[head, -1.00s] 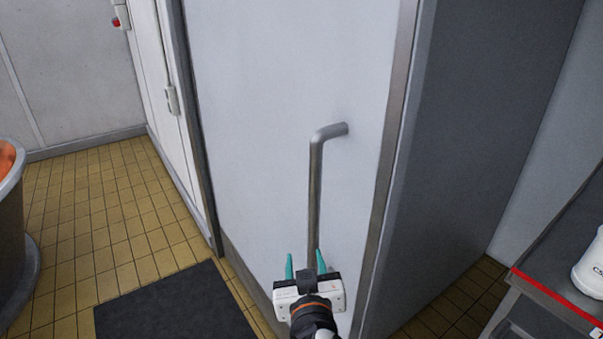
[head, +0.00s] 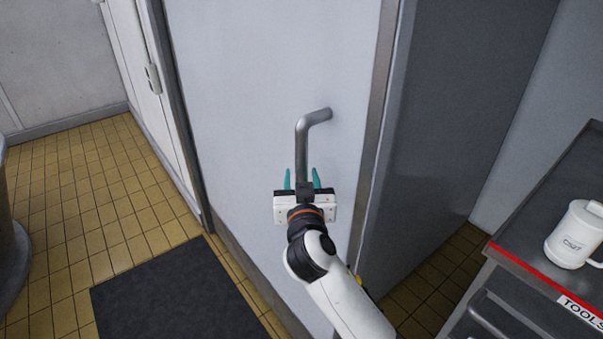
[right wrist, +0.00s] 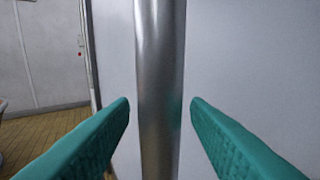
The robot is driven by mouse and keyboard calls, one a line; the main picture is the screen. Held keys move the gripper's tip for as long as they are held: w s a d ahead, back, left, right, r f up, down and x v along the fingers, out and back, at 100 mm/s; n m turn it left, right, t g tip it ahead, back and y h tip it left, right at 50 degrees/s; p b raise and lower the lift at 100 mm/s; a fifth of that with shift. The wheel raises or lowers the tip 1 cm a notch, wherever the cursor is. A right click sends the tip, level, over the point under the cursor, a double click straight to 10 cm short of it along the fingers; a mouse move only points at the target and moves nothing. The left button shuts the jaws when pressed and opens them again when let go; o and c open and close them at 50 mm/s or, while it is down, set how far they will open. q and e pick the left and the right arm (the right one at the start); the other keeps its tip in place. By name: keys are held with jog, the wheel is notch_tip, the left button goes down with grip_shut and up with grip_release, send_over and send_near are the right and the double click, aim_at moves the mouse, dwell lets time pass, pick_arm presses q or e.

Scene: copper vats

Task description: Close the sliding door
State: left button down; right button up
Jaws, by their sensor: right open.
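The sliding door (head: 270,65) is a large pale grey panel in the middle of the head view. A bent metal bar handle (head: 302,150) stands upright on it, near its right edge. My right gripper (head: 302,178) is open at the lower part of the handle, with one teal finger on each side of the bar. In the right wrist view the handle bar (right wrist: 160,80) stands between the two open fingers, with a gap on both sides. The lower end of the handle is hidden behind my gripper. My left gripper is not in view.
A dark grey wall panel (head: 450,120) stands right of the door. A tool cart (head: 550,200) with a white mug (head: 575,236) is at the right. A black mat (head: 170,295) lies on the yellow tiled floor (head: 90,210). A vat (head: 12,240) shows at the left edge.

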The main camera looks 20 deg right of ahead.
jog(key=shift+w, duration=0.25)
grip_shut()
jog(key=shift+d+f, duration=0.1)
jog(key=shift+d, duration=0.05)
